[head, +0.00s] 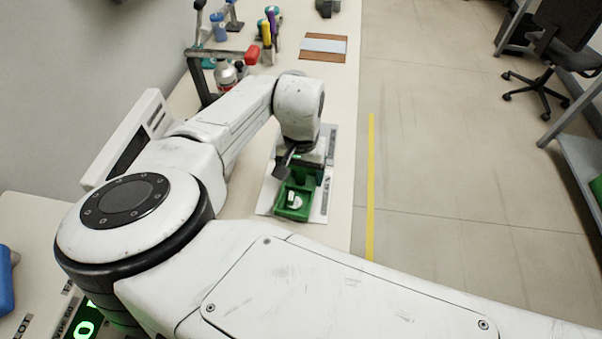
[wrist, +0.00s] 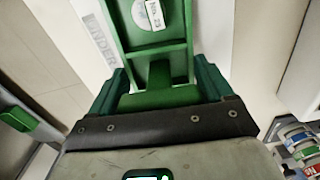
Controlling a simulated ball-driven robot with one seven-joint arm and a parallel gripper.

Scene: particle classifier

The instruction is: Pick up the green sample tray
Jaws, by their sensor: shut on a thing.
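The green sample tray (head: 282,208) is below my wrist in the head view, over a pale printed plate. It holds a white round piece with a small label (wrist: 153,14). In the wrist view the tray (wrist: 158,52) runs away from my gripper (wrist: 162,82), its narrow green handle between the two dark green fingers. My gripper is shut on that handle. My wrist hides part of the tray in the head view. I cannot tell whether the tray touches the plate.
The pale plate (head: 265,200) lies near the bench's right edge, with open floor beyond. A metal bottle (head: 225,75), a red-ended clamp (head: 251,55) and several coloured tools stand farther back. A brown-edged mat (head: 323,47) lies at the back. A white box (head: 128,135) stands left.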

